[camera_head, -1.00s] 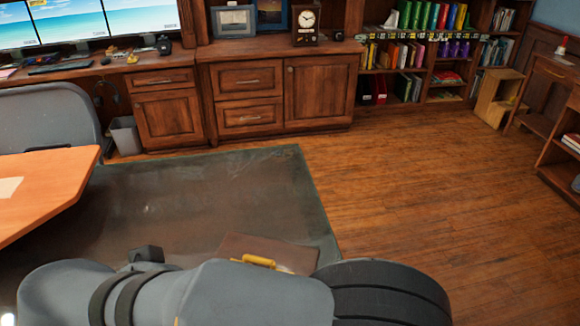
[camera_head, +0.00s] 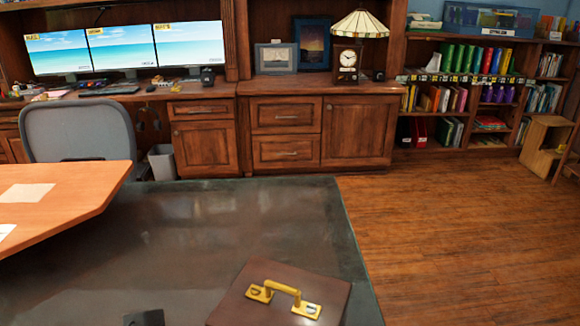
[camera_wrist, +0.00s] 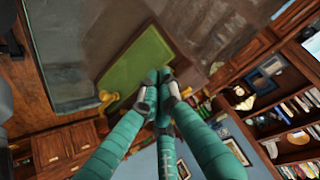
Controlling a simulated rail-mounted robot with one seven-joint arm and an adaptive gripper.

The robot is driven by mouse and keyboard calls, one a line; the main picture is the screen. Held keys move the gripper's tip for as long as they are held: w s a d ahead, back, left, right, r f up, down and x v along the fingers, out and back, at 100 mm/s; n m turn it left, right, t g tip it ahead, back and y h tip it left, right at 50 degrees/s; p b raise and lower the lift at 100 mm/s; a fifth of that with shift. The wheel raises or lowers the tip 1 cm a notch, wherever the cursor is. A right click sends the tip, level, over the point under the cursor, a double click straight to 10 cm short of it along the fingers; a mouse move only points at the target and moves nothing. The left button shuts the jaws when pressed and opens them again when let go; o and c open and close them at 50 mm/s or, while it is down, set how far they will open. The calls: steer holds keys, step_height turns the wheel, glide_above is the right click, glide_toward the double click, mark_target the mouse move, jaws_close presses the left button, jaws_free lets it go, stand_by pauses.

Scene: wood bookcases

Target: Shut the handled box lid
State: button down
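The box lid (camera_head: 252,289) is a flat brown panel at the bottom of the head view, over the dark table top. A gold handle (camera_head: 285,293) stands on it. The front of the box is cut off by the frame edge, so I cannot tell from there how far the lid is open. The wrist view shows a green panel (camera_wrist: 139,70), perhaps the box's lining, with a gold fitting (camera_wrist: 108,97) beside it. My gripper (camera_wrist: 160,78) has teal fingers with tips together in front of the green panel. Nothing shows between them.
An orange-brown desk (camera_head: 75,185) and a grey chair (camera_head: 80,128) stand at the left. Wooden cabinets (camera_head: 320,130) and bookshelves (camera_head: 470,100) line the back. The wooden floor (camera_head: 450,225) at the right is open.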

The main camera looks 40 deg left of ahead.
steer(key=shift+w+d+f, duration=0.1)
steer(key=shift+d+f, duration=0.2)
steer(key=shift+f, duration=0.15)
step_height(320, 180, up, 5)
steer(key=p, duration=0.4)
steer(key=s+d+f+b, duration=0.2)
steer(key=s+f, duration=0.1)
steer(key=s, duration=0.6)
steer(key=shift+s+f, duration=0.15)
steer(key=shift+f, duration=0.1)
steer(key=w+a+r+p, duration=0.1)
steer(key=w+r, duration=0.1)
steer(key=w, duration=0.3)
steer(key=w+a+r+p, duration=0.1)
steer(key=w+a+r, duration=0.1)
steer(key=w, duration=0.3)
steer(key=f+b, duration=0.2)
steer(key=f, duration=0.1)
steer(key=f+b, duration=0.1)
steer(key=shift+s+d+f, duration=0.25)
steer(key=shift+s, duration=0.1)
